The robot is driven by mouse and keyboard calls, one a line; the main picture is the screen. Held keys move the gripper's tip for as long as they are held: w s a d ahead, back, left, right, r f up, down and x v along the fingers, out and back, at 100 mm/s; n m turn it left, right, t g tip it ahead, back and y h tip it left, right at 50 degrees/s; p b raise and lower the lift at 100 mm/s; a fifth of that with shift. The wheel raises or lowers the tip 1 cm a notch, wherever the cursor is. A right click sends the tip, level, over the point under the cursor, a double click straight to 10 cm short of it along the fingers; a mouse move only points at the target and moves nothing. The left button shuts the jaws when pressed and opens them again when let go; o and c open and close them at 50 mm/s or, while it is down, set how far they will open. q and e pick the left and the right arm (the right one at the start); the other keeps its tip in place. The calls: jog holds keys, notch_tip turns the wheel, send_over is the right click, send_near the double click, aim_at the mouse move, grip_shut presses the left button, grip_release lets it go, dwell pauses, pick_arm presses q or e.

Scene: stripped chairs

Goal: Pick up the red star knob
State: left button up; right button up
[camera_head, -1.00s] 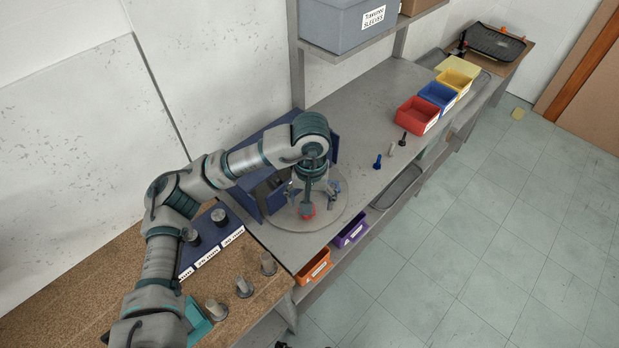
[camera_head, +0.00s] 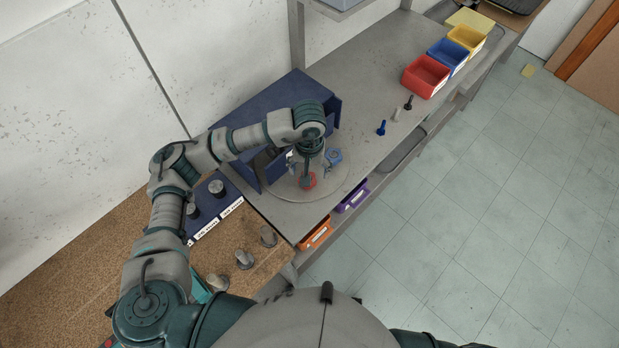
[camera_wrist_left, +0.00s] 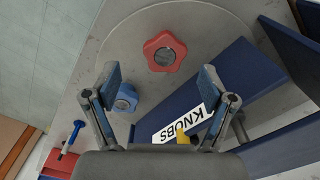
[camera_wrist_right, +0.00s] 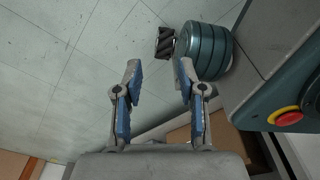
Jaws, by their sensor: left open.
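The red star knob (camera_head: 308,180) lies on a round grey disc (camera_head: 338,191) on the bench. In the left wrist view the red star knob (camera_wrist_left: 165,52) has a grey centre and lies just beyond the fingertips, between their lines. My left gripper (camera_head: 315,171) hangs above it, pointing down, and partly hides it in the head view. In the left wrist view the left gripper (camera_wrist_left: 160,76) is open and empty. A blue star knob (camera_wrist_left: 125,97) lies near one finger. My right gripper (camera_wrist_right: 158,70) is open and empty above the floor.
A dark blue bin labelled KNOBS (camera_wrist_left: 185,124) stands beside the disc. Red (camera_head: 426,76), blue (camera_head: 448,56) and yellow (camera_head: 466,39) bins stand farther along the bench. A blue bolt (camera_head: 381,128) lies nearer. Orange (camera_head: 316,234) and purple (camera_head: 352,195) bins sit below the edge.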

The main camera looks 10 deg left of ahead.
pick_arm(q)
jog(key=shift+a+f, duration=0.5)
jog(key=shift+f, duration=0.2)
jog(key=f, duration=0.2)
jog(key=f+p, duration=0.1)
jog(key=f, duration=0.1)
jog(key=shift+w+d+f, duration=0.15)
jog(key=shift+d+f, duration=0.2)
jog(key=shift+d, duration=0.15)
pick_arm(e)
jog(key=s, duration=0.1)
jog(key=s+d, duration=0.1)
jog(key=shift+s+f, duration=0.2)
jog(key=shift+s, duration=0.2)
pick_arm(q)
jog(key=shift+a, duration=0.45)
jog(key=c, duration=1.2)
jog(key=shift+a, duration=0.1)
jog(key=shift+c, duration=0.3)
pick_arm(e)
jog(key=shift+a+r, duration=0.1)
jog(key=shift+a, duration=0.45)
